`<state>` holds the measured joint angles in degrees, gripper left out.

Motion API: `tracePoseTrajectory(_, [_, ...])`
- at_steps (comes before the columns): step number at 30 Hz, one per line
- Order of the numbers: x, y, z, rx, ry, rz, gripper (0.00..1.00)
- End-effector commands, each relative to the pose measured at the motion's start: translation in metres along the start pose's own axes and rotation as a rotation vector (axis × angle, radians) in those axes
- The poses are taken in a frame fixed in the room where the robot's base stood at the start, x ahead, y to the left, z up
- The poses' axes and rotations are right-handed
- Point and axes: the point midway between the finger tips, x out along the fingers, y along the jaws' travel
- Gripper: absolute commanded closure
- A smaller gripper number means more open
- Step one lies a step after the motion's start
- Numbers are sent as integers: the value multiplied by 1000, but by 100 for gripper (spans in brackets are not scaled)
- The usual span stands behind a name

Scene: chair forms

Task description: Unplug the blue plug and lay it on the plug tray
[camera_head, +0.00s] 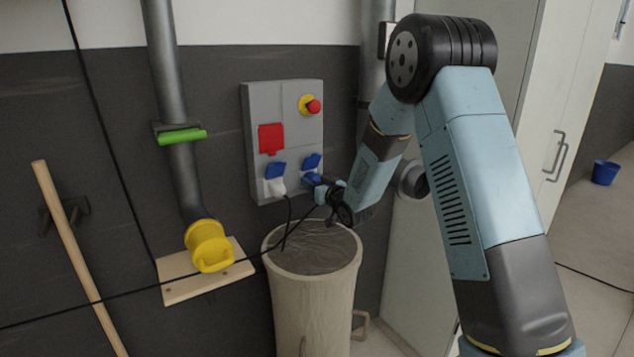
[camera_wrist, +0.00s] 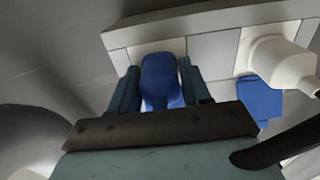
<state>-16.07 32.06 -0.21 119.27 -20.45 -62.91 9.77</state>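The blue plug (camera_wrist: 160,82) sits at a socket of the grey wall box (camera_head: 248,150), in the right-hand position. My gripper (camera_wrist: 160,90) is at it, one dark finger on each side of the blue body. The fingers are very close to its sides; whether they press on it I cannot tell. In the head view my gripper (camera_head: 322,188) reaches the box from the right and partly hides the plug. A wooden board (camera_head: 180,291) juts from the wall at lower left; whether it is the plug tray I cannot tell.
A white plug (camera_head: 275,187) with a hanging cable sits in the left socket; it also shows in the wrist view (camera_wrist: 280,60). A beige bin (camera_head: 312,300) with a dark top stands below. A yellow pipe end (camera_head: 208,246) stands over the board. A thin black cable crosses the foreground.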

Motion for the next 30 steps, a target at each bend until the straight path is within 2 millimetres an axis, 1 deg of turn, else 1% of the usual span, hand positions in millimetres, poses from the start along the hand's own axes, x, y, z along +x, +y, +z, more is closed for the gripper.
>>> tracePoseTrajectory(1, [0, 0, 0, 0, 0, 0, 58])
tracePoseTrajectory(2, [0, 0, 0, 0, 0, 0, 61])
tracePoseTrajectory(14, [0, 0, 0, 0, 0, 0, 99])
tracePoseTrajectory(20, [-2, 0, 0, 0, 0, 0, 100])
tracePoseTrajectory(30, [-13, 0, 0, 0, 0, 0, 100])
